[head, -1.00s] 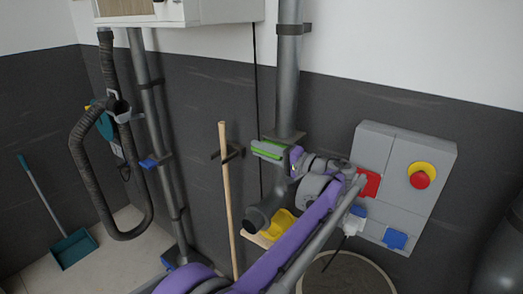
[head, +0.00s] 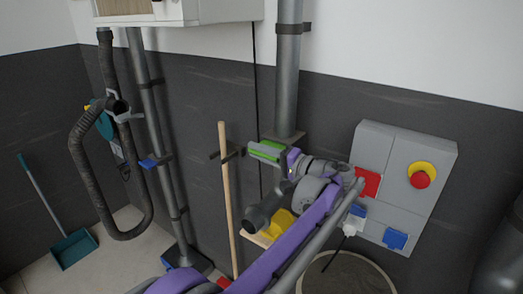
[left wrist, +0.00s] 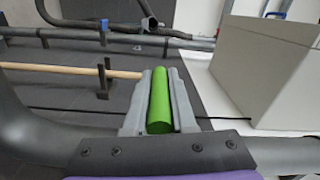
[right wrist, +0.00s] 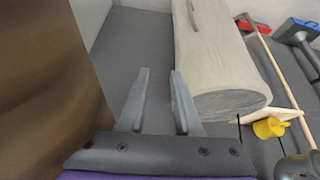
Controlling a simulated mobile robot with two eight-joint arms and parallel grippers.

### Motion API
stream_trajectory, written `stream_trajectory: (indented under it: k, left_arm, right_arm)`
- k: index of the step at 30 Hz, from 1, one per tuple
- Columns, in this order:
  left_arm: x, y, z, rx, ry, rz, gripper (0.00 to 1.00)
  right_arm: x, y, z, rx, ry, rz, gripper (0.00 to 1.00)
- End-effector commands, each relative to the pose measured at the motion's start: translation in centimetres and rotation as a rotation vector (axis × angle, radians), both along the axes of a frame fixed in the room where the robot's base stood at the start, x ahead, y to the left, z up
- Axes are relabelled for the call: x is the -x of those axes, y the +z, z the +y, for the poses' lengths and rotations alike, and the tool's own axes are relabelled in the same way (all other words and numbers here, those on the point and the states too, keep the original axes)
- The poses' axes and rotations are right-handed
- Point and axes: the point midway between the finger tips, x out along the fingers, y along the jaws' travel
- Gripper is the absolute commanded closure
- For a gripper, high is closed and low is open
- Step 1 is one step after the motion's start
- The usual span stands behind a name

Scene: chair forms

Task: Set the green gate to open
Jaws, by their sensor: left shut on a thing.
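The green gate's handle (head: 266,150) is a green bar beside the grey vertical pipe (head: 289,70), just left of the pipe's lower end at a flat plate. My left gripper (head: 264,151) is shut on this handle. In the left wrist view the green handle (left wrist: 159,100) lies lengthwise between the two grey fingers of my left gripper (left wrist: 158,85). The gate's slide is mostly hidden by the gripper and arm. My right gripper (right wrist: 160,75) shows only in the right wrist view, open and empty, with its fingers apart.
A wooden pole (head: 228,200) stands in a wall bracket left of the gate. A grey control box (head: 400,185) with a red button (head: 419,177) is to the right. A blue gate (head: 150,162) sits on the left pipe. A black hose (head: 86,165) hangs further left.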

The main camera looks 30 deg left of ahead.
Motion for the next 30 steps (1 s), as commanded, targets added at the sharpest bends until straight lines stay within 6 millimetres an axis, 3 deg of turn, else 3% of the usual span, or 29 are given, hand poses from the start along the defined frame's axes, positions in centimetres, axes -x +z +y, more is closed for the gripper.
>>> stream_trajectory:
  k: [7, 17, 18, 23, 30]
  left_arm:
    - [3.7, 0.0, 0.3, -0.001, 0.000, 0.000, 1.00]
    - [4.2, -0.1, 0.3, 0.001, 0.004, 0.001, 1.00]
    - [4.2, -0.1, 0.4, 0.001, 0.005, 0.001, 0.75]
    - [4.2, -0.1, 0.3, 0.001, 0.003, 0.001, 0.47]
    - [4.1, -0.1, 0.3, 0.000, 0.002, 0.000, 0.47]
  right_arm:
    - [0.1, -0.1, 0.0, 0.000, 0.000, 0.001, 0.68]
    - [0.1, -0.1, 0.0, 0.000, 0.000, 0.001, 0.68]
    - [0.1, -0.1, 0.0, 0.000, 0.000, 0.001, 0.68]
    - [0.1, -0.2, 0.0, 0.000, 0.000, 0.001, 0.68]
    - [0.1, -0.1, 0.0, 0.000, 0.000, 0.001, 0.68]
